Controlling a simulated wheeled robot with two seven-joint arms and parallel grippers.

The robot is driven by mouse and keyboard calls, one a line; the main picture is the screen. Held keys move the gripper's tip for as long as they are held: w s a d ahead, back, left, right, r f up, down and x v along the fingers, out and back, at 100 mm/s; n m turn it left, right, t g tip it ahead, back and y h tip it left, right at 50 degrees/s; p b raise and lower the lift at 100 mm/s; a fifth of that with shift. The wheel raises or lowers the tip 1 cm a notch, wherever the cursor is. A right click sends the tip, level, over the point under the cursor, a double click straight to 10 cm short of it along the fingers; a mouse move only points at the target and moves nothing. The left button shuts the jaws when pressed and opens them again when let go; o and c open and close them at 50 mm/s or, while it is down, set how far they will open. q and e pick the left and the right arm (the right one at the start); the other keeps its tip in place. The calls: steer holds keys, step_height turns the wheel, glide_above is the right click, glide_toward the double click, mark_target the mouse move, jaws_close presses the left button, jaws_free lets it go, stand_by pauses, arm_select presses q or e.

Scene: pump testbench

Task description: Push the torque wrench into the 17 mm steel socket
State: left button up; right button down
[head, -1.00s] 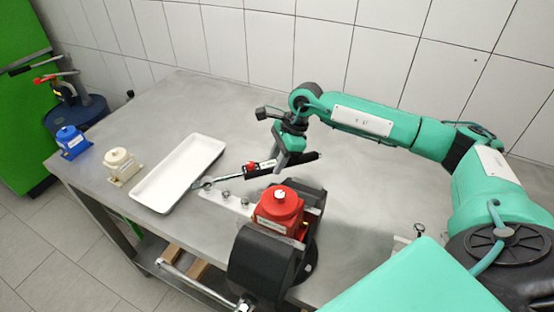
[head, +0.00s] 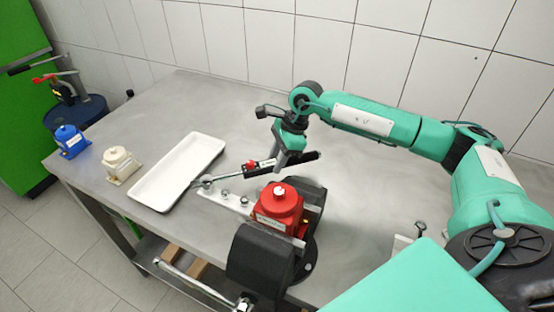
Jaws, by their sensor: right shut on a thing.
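My right gripper (head: 284,164) is shut on the torque wrench (head: 264,166) by its dark handle. The wrench lies nearly level, its ratchet head (head: 204,182) pointing left and its black grip end to the right. The head is over the left end of a white socket rail (head: 236,206). Several small steel sockets (head: 225,194) stand along this rail. The head hides the leftmost place, so I cannot tell which socket is the 17 mm one or whether the head touches it. My left gripper is not in view.
A cream pump (head: 121,164) and a blue pump (head: 70,140) stand near the left edge. The table's back is clear.

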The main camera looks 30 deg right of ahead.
steer(key=shift+f, duration=0.15)
steer(key=shift+s+f+b, duration=0.1)
steer(key=shift+f+b, duration=0.15)
steer(key=shift+b, duration=0.15)
stand_by(0.8)
steer(key=shift+r, duration=0.15)
stand_by(0.7)
